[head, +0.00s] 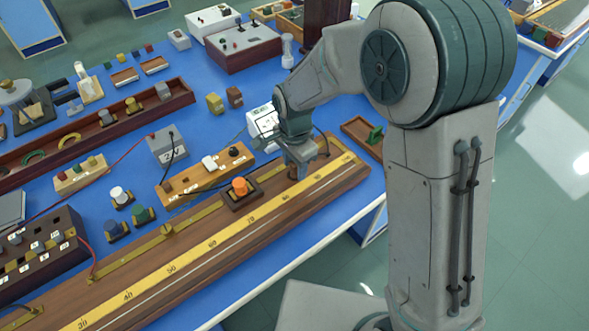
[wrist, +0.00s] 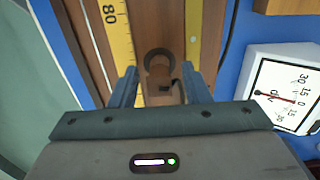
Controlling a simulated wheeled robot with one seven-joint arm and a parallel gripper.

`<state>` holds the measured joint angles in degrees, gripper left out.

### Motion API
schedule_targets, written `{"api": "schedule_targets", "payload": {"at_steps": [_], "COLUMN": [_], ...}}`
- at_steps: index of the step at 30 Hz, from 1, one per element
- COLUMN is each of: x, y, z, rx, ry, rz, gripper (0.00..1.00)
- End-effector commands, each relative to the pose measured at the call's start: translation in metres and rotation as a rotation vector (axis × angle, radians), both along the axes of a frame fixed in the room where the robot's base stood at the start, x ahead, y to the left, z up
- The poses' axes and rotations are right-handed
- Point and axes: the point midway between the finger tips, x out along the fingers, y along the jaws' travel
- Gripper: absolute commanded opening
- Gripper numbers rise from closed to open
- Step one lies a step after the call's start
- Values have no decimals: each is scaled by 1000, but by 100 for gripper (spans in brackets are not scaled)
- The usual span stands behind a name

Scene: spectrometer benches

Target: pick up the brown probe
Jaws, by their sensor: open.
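My gripper (head: 297,166) points down over the far right end of the long wooden metre bridge (head: 215,252). In the wrist view my gripper (wrist: 160,84) is open, one finger on each side of a small brown piece with a dark round ring (wrist: 158,54), which looks like the brown probe. The fingers do not look closed on it. In the head view the fingers hide most of this piece. I cannot tell how much of it lies below the fingertips.
A white galvanometer (wrist: 284,97) stands close on the right in the wrist view. An orange-knobbed jockey block (head: 240,190) sits on the bridge. A wooden key board (head: 205,180) is behind it. A small tray with a green piece (head: 374,136) lies right of my gripper.

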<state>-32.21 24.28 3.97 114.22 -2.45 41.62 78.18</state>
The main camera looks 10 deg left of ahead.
Motion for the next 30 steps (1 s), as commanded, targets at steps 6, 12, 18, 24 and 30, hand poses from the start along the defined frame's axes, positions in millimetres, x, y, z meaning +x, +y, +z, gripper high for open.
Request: {"api": "schedule_targets", "payload": {"at_steps": [6,12,18,24,30], "x": [0,0,0,1,1], "y": [0,0,0,0,1], "z": [-1,-1,-1,4,30], "rx": [1,1,1,1,3], "ry": [-1,-1,-1,-2,-5], "rz": [0,0,0,0,1], "gripper": [43,0,0,0,0]}}
